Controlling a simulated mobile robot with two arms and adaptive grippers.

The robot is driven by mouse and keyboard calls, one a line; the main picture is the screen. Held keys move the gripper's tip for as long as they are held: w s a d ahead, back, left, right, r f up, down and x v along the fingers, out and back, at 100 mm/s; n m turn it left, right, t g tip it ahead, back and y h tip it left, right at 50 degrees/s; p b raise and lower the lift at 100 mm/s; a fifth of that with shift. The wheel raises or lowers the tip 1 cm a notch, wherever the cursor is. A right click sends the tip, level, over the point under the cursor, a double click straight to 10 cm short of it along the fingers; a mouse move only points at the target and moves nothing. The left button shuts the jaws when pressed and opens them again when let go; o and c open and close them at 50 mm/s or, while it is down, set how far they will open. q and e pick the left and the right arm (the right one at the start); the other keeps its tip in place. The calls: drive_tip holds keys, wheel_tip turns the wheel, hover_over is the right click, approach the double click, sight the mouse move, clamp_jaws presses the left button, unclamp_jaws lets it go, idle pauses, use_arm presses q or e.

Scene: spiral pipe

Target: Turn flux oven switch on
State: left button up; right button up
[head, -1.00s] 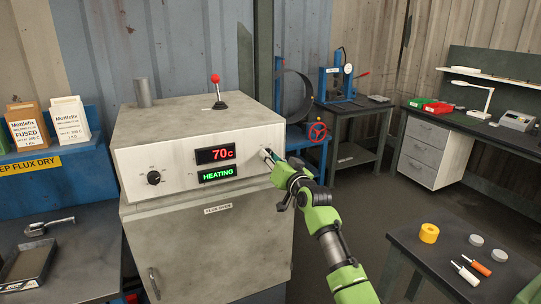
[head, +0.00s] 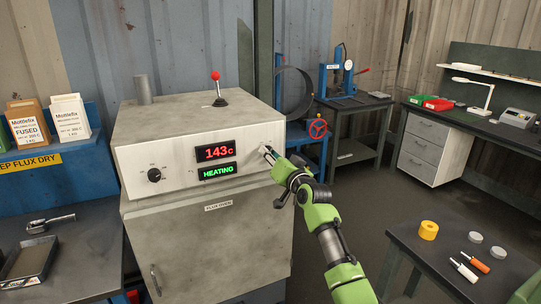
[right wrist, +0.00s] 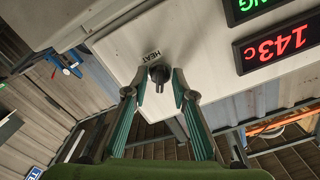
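The flux oven (head: 206,247) is a grey box with a white front panel. Its red display (head: 215,152) reads 143c and a green HEATING sign (head: 217,173) is lit below it. The black switch (right wrist: 158,74), labelled HEAT, shows upside down in the right wrist view. My right gripper (head: 268,153) is at the right end of the panel. Its two green fingers (right wrist: 155,90) are apart, one on each side of the switch; I cannot tell whether they touch it. In the head view the gripper largely hides the switch. My left gripper is not in view.
A black knob (head: 154,175) is on the panel's left, and a red-topped lever (head: 217,88) stands on the oven.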

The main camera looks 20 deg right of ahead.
drive_tip(key=shift+s, duration=0.1)
drive_tip(key=s, duration=1.2)
drive_tip(key=shift+w, duration=0.1)
drive_tip(key=s+a+f+n+g, duration=0.1)
drive_tip(key=s+f+g, duration=0.15)
drive_tip(key=f, duration=1.05)
drive_tip(key=s+a+f+g+b, duration=0.1)
drive_tip(key=s+f+g, duration=0.15)
drive_tip(key=f, duration=1.15)
drive_tip(key=s+a+f+n+g, duration=0.1)
drive_tip(key=s+a+f+g, duration=0.15)
drive_tip(key=f, duration=1.05)
drive_tip(key=s+a+f+n+g, duration=0.2)
drive_tip(key=s+a+f+g, duration=0.1)
drive_tip(key=s+f, duration=1.5)
drive_tip(key=s+a+f+n+g, duration=0.1)
drive_tip(key=s+f, duration=0.5)
drive_tip(key=s, duration=0.6)
drive_tip(key=s+a+f+n+g+b, duration=0.1)
drive_tip(key=s+f+n+g, duration=0.1)
drive_tip(key=s+f, duration=0.4)
drive_tip(key=s+a+f+n+g, duration=0.1)
drive_tip(key=s+f, duration=0.5)
drive_tip(key=s, duration=1.1)
drive_tip(key=shift+s+a+n+g, duration=0.4)
drive_tip(key=shift+a+g, duration=0.15)
drive_tip(key=shift+g, duration=0.7)
